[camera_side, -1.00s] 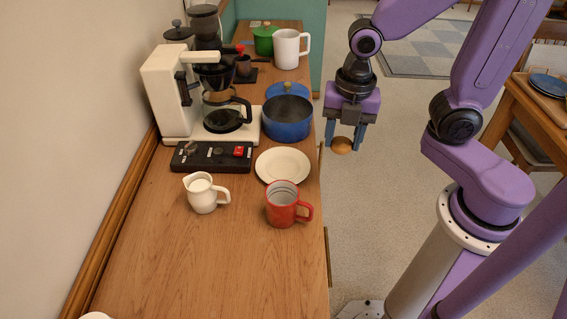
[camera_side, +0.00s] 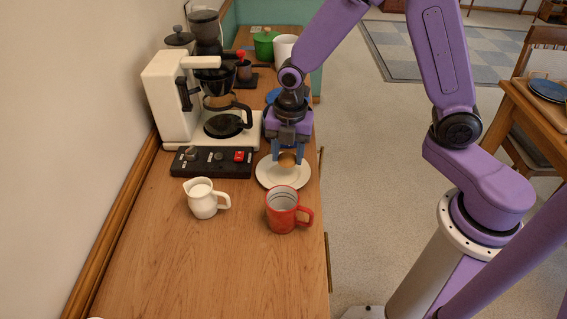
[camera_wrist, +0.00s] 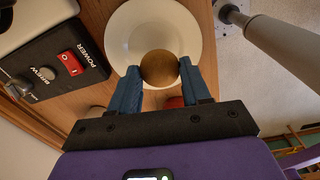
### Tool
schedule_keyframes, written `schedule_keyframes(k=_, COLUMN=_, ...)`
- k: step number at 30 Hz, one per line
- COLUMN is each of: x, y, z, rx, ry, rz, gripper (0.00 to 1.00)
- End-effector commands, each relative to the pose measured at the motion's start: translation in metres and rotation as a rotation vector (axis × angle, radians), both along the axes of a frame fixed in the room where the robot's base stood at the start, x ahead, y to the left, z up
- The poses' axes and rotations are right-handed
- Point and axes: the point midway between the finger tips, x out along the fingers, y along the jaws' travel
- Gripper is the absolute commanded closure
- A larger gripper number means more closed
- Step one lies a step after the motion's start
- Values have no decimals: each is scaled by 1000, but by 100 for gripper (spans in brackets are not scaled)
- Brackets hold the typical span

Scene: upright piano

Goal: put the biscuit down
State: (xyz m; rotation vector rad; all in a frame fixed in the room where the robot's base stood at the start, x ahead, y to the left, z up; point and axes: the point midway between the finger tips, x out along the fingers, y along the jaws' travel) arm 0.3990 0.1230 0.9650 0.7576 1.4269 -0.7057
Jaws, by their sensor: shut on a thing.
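The biscuit (camera_side: 287,160) is round and brown. My gripper (camera_side: 288,158) is shut on it, over the white plate (camera_side: 270,178). In the wrist view the biscuit (camera_wrist: 160,68) sits between my two blue fingertips, with the plate (camera_wrist: 122,36) behind it. The plate is otherwise bare where it shows. I cannot tell whether the biscuit touches the plate or is a little above it.
A red mug (camera_side: 281,212) stands just in front of the plate, and a white jug (camera_side: 202,198) to its left. A black switch box (camera_side: 212,163) and coffee maker (camera_side: 170,95) are behind left. The front counter (camera_side: 200,265) is clear.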

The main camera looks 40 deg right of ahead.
Motion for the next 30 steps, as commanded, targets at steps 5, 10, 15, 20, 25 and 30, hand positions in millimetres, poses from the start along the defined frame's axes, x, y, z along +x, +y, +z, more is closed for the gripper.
schedule_keyframes(k=5, x=7, y=2, z=-8, rx=0, ry=0, rz=-1, gripper=60)
schedule_keyframes(k=10, x=11, y=3, z=-24, rx=-2, ry=5, rz=-1, gripper=60)
schedule_keyframes(k=15, x=10, y=3, z=-42, rx=-2, ry=2, rz=0, gripper=60)
schedule_keyframes(k=20, x=11, y=4, z=-44, rx=1, ry=-1, rz=0, gripper=60)
schedule_keyframes(k=25, x=11, y=3, z=-44, rx=0, ry=0, rz=0, gripper=60)
schedule_keyframes(k=30, x=11, y=3, z=-48, rx=-1, ry=1, rz=-1, gripper=43)
